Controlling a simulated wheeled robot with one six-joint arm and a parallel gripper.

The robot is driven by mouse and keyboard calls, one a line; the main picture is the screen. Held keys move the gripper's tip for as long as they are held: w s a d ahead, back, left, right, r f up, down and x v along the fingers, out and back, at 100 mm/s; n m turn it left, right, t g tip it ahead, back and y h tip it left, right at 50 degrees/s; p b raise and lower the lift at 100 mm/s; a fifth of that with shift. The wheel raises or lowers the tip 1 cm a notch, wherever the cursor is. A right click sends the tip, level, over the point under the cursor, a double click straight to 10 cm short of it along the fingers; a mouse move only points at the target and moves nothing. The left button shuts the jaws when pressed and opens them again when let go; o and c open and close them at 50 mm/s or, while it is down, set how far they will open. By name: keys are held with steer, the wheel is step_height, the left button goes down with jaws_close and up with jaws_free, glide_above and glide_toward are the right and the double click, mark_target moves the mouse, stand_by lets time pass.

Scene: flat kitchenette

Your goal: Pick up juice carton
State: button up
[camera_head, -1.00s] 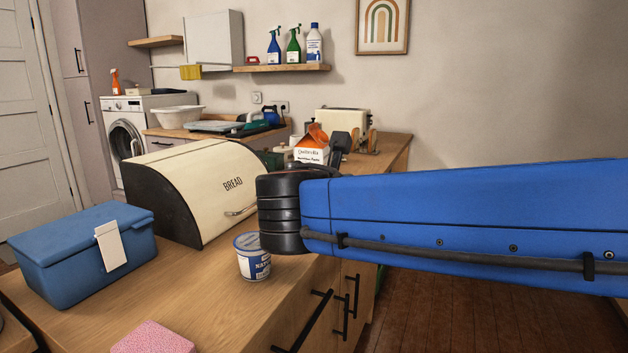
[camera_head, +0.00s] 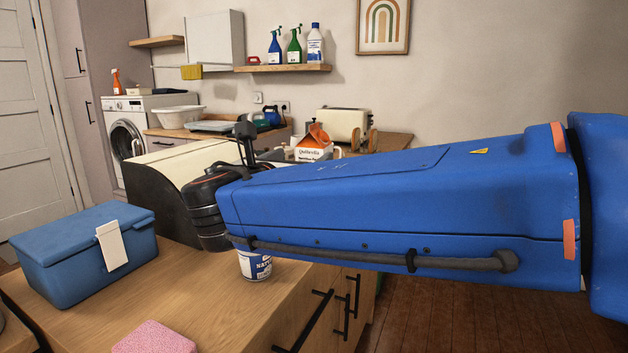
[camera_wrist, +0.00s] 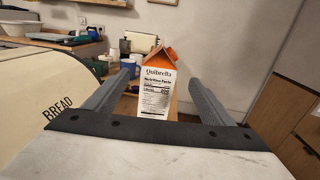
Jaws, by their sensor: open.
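The juice carton (camera_wrist: 156,85) is white with an orange gabled top and the name "Quibrella". In the wrist view it stands upright ahead, seen between the two fingers of my gripper (camera_wrist: 160,88), which are open and spread to either side of it. I cannot tell whether the carton is within the fingers' reach or beyond it. In the head view only the carton's upper part (camera_head: 314,150) shows behind my blue arm. My gripper's fingers are mostly hidden there.
A cream bread box (camera_wrist: 35,85) stands close on the left. A blue lidded box (camera_head: 75,260), a tin (camera_head: 256,265) and a pink sponge (camera_head: 153,338) are on the near counter. A toaster (camera_head: 341,124) stands at the back. Mugs (camera_wrist: 108,58) are behind left of the carton.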

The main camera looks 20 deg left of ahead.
mark_target(314, 148)
steer(key=shift+w+a, duration=0.2)
steer(key=shift+w, duration=4.55)
steer(key=c, duration=1.8)
jaws_close()
steer(key=shift+r, duration=0.1)
